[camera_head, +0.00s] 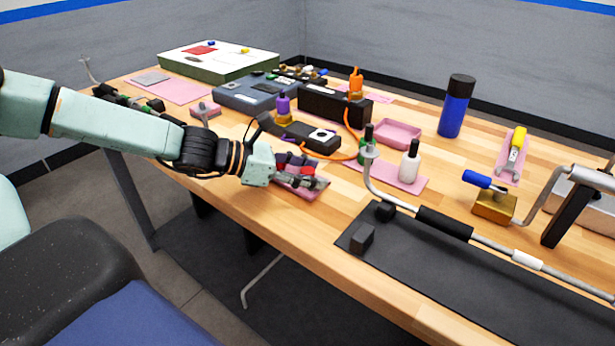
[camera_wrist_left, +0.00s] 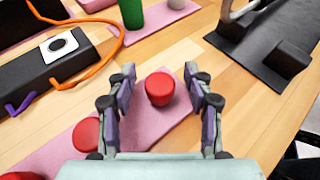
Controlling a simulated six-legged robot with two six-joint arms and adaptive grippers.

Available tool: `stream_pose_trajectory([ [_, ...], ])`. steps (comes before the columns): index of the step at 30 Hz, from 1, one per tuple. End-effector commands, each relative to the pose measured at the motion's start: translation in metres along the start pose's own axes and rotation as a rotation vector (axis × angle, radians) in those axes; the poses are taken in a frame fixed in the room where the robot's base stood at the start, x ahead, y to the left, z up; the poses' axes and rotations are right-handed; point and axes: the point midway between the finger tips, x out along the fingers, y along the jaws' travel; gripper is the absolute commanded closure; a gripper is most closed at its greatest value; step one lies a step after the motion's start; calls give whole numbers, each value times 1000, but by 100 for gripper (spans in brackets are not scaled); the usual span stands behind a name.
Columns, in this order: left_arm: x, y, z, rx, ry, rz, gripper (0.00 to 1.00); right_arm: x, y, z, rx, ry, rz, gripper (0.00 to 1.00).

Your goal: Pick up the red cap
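A red cap (camera_wrist_left: 160,88) sits on a pink mat (camera_wrist_left: 152,128) and shows between the fingertips of my left gripper (camera_wrist_left: 160,80) in the left wrist view. The fingers are open, with a gap on each side of the cap. Two more red caps are on or beside the mat: one (camera_wrist_left: 87,134) at the left finger's base and one (camera_wrist_left: 20,176) cut off at the lower left corner. In the head view my left gripper (camera_head: 303,178) is over the mat near the table's front edge, with a red cap (camera_head: 308,170) at its fingers. My right gripper is not in view.
A black mat (camera_head: 440,270) with a long bent metal rod (camera_head: 490,243) lies to the right. Behind are a white bottle (camera_head: 409,165), a green bottle (camera_head: 367,145), and a black box (camera_head: 312,138) with an orange cable (camera_head: 349,156). A blue cylinder (camera_head: 455,110) stands farther back.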

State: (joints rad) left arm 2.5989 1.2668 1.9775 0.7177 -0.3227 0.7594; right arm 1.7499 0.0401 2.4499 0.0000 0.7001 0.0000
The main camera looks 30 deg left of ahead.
Motion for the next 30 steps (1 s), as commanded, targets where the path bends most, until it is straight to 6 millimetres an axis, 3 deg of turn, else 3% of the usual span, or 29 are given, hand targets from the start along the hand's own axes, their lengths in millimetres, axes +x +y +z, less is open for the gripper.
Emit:
stream_pose_trajectory([
  [15, 0, 0, 0, 0, 0, 0, 92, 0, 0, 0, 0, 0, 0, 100],
  [23, -1, 0, 1, 0, -1, 0, 92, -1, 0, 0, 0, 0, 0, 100],
  [30, -8, 0, 20, 2, -1, 0, 92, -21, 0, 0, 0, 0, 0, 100],
])
